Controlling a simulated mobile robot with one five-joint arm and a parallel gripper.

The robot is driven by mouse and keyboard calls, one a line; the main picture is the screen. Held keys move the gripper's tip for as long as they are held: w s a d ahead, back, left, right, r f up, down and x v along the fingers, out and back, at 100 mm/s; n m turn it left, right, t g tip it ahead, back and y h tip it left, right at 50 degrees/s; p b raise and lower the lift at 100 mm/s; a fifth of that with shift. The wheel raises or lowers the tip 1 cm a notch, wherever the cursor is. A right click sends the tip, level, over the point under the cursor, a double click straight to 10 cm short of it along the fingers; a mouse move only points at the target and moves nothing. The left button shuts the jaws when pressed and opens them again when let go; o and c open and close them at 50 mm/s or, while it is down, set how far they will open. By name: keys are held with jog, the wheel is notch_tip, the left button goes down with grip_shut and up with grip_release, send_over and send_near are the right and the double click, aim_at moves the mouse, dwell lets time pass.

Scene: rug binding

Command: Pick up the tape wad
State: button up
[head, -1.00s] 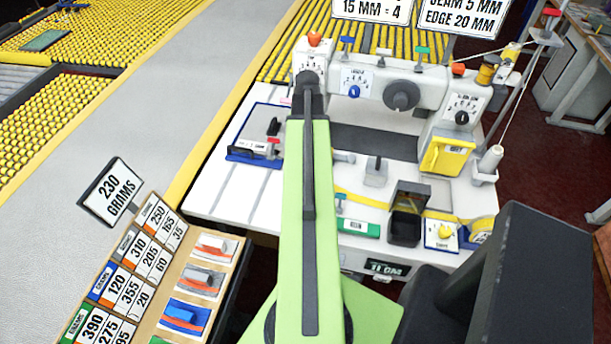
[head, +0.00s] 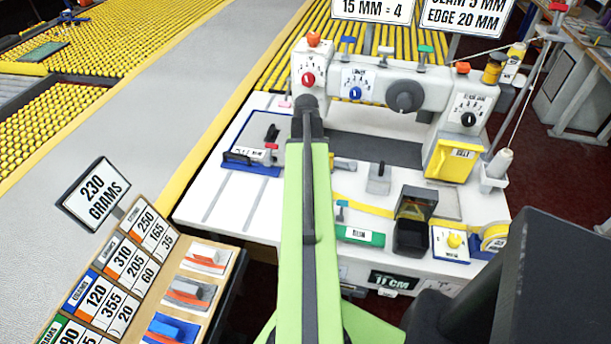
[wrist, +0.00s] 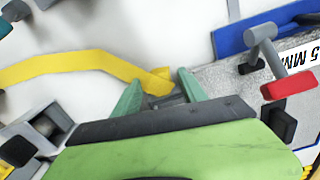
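In the wrist view, a yellow tape (wrist: 80,70) runs over the white surface and ends in a folded, crumpled yellow piece (wrist: 156,82), which seems to be the tape wad. My gripper (wrist: 160,82) has its two green fingers apart, one on each side of this piece. I cannot tell whether either finger touches it. A grey part below the piece also shows between the fingers. In the head view, the yellow tape (head: 365,208) lies on the white machine table, and my green arm hides its left end and the gripper.
A red-tipped grey lever (wrist: 288,87) and a blue-edged plate (wrist: 250,35) are close to the right of my gripper. A sample rack (head: 190,290) is at lower left.

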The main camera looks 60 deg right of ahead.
grip_shut()
jog(key=shift+r, duration=0.1)
